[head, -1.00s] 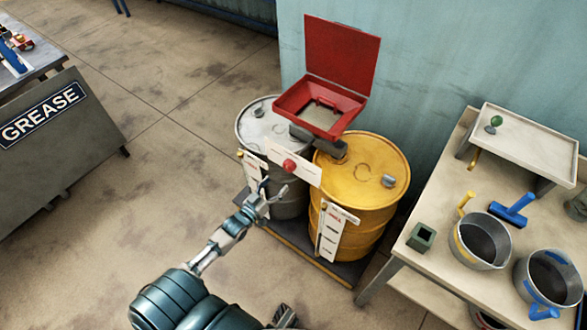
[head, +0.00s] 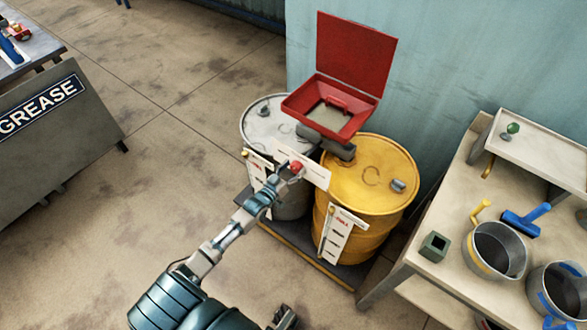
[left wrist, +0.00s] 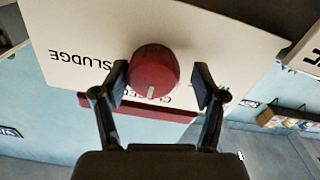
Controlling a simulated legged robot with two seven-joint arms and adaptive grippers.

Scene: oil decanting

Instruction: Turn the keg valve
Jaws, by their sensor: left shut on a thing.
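The keg valve is a red round knob (head: 296,167) with a white mark on its rim, on a white plate (head: 316,177) in front of the two drums. It also shows in the left wrist view as a dark red knob (left wrist: 154,72), with the word SLUDGE upside down on the plate (left wrist: 100,35) beside it. My left gripper (head: 288,172) is at the knob. In the left wrist view its fingers (left wrist: 160,88) stand on both sides of the knob and are shut on it. The lettering under the knob is partly hidden.
A grey drum (head: 266,126) and a yellow drum (head: 385,187) stand on a low pallet (head: 290,237), with a red open-lidded funnel box (head: 305,98) above. A bench (head: 420,265) with pots is at right. A GREASE-marked cabinet (head: 60,150) is at left. The floor between is clear.

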